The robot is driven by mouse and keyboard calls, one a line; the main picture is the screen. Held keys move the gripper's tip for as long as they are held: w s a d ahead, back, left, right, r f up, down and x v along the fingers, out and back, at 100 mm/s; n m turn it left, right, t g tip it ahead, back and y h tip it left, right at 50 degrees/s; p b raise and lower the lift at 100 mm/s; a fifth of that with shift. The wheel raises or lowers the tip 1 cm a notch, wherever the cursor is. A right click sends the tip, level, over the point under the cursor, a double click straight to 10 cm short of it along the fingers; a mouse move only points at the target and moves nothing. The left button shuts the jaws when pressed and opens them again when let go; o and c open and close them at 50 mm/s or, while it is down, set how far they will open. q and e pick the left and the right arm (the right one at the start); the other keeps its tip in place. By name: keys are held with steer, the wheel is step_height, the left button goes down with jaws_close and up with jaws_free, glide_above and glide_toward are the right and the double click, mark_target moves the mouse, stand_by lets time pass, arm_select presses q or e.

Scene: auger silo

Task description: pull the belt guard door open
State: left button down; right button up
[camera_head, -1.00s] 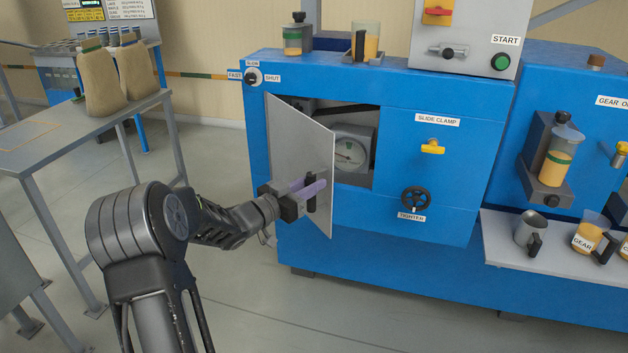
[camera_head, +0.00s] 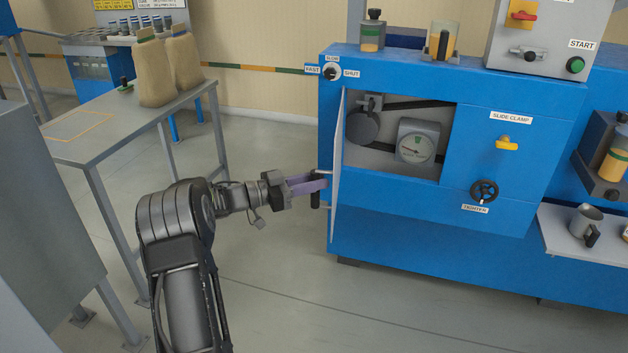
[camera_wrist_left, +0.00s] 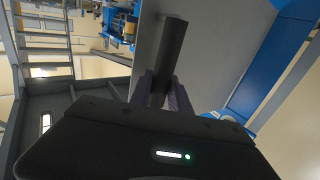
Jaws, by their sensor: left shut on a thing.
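The belt guard door (camera_head: 338,170) is a thin grey panel hinged at the left edge of the opening in the blue machine. It stands open and shows nearly edge-on in the head view. Its black bar handle (camera_head: 315,194) is on its outer face. My left gripper (camera_head: 318,183) is shut on this handle, with its purple fingers around it. In the left wrist view, the fingers (camera_wrist_left: 163,92) flank the dark handle (camera_wrist_left: 172,55), and the grey door face (camera_wrist_left: 205,60) lies beyond. My right gripper is not in view.
The opening shows a round gauge (camera_head: 417,142), a belt and a pulley (camera_head: 363,127). A grey table (camera_head: 130,122) with paper sacks (camera_head: 184,62) stands at the left. Clear floor (camera_head: 270,150) lies between table and machine. A shelf (camera_head: 560,240) juts out at the right.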

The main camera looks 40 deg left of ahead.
arm_select(q)
steer(key=shift+a, duration=0.1)
steer(key=c, duration=1.2)
jaws_free()
steer(key=shift+c, duration=0.2)
steer(key=b+v, duration=0.1)
steer(key=v, duration=0.6)
steer(key=shift+s+a, duration=0.2)
steer(key=shift+s, duration=0.15)
